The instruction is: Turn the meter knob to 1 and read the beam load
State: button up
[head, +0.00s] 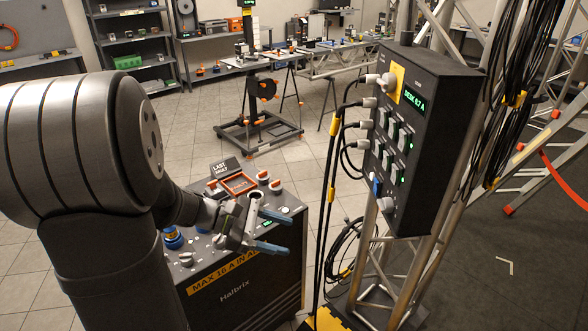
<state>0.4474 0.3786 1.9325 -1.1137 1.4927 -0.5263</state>
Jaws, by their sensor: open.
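A black distribution box (445,150) is fixed to the truss on the right. A pale knob (385,83) sits on a yellow plate (396,72) at its upper left; its pointer setting is too small to tell. Beside it a green display (415,100) appears to read "DESK 0.7 A". My gripper (278,232) is open, with blue-tipped fingers and nothing between them. It is in front of the black Halbrix cabinet in the picture, left of and lower than the knob, and apart from the box.
Black cables (333,150) hang from plugs on the box's left side. Several switches (392,135) fill its face below the display. The Halbrix cabinet (245,290) carries orange knobs and a "LAST FAULT" sign (224,170). A wheeled stand (258,130) and benches stand behind.

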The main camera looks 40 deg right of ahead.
jog(key=d+m, duration=0.1)
jog(key=m, duration=0.1)
jog(key=m+h, duration=0.5)
jog(key=m, duration=1.6)
send_near(379, 206)
jog(key=x, duration=0.9)
jog(key=shift+s+d, duration=0.15)
jog(key=shift+d, duration=0.15)
jog(key=shift+n, duration=0.3)
jog(key=c, duration=1)
